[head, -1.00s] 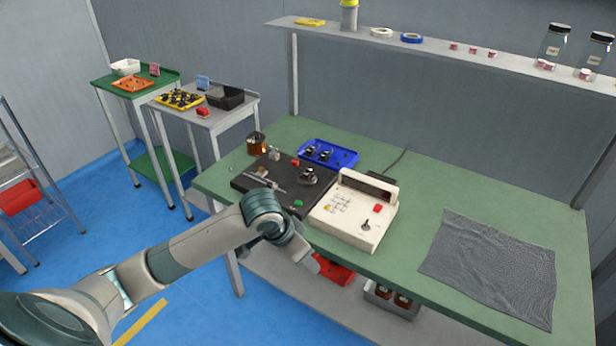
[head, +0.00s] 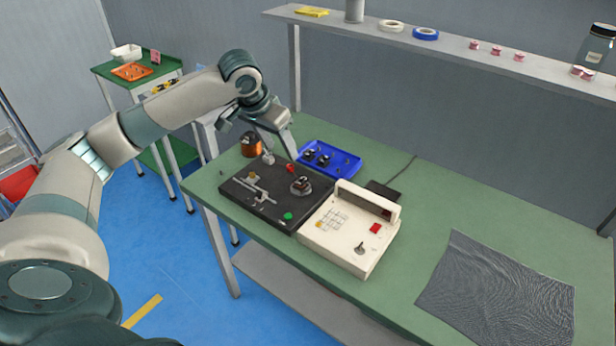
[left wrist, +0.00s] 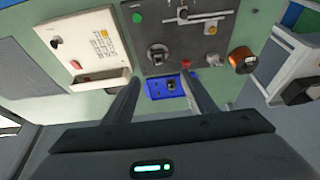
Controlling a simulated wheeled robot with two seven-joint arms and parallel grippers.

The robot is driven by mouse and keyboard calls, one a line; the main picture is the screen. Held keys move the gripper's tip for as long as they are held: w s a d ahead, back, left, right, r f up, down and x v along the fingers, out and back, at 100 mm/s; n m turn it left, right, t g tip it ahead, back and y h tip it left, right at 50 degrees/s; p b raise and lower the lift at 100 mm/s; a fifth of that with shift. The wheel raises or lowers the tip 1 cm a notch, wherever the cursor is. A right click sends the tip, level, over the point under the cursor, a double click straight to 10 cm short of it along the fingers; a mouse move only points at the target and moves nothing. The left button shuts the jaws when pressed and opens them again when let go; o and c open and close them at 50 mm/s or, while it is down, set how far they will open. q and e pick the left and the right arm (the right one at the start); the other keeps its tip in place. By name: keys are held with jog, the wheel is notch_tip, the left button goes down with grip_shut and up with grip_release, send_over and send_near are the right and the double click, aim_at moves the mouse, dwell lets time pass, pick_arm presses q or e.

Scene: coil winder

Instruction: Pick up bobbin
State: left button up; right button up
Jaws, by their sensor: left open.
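A blue tray (head: 335,151) lies on the green bench behind the winder. Dark bobbins (head: 309,155) sit in its left part. It also shows in the left wrist view (left wrist: 155,90), between my fingers, with a dark bobbin (left wrist: 171,85) in it. My left gripper (head: 281,154) is open and empty, above the bench at the tray's left side, fingers pointing down. In the left wrist view the gripper (left wrist: 160,78) has its fingers spread, with nothing between them but the view of the tray beyond. A dark round part (head: 300,186) sits on the black winder plate (head: 262,205). My right gripper is not in view.
A cream control box (head: 345,240) stands right of the winder plate. A copper wire spool (head: 251,147) stands at the plate's back left. A grey mat (head: 500,290) lies at the right. A shelf (head: 450,52) runs above the bench. The bench between box and mat is clear.

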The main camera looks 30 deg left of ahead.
pick_arm(q)
jog(key=p, duration=0.3)
send_near(299, 182)
jog(key=shift+x, duration=1.05)
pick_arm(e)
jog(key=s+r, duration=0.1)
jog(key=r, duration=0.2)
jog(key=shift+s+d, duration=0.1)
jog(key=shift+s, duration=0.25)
pick_arm(q)
jog(key=shift+d+f, duration=0.1)
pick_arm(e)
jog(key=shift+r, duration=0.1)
pick_arm(q)
jog(key=shift+w+d+f+p, duration=0.2)
jog(key=shift+w+f+p, duration=0.05)
jog(key=shift+f+p, duration=0.25)
jog(key=p+x, duration=0.1)
jog(key=x, duration=0.2)
jog(key=shift+w+d, duration=0.1)
jog(key=shift+d, duration=0.05)
jog(key=shift+w+f, duration=0.1)
jog(key=shift+f, duration=0.25)
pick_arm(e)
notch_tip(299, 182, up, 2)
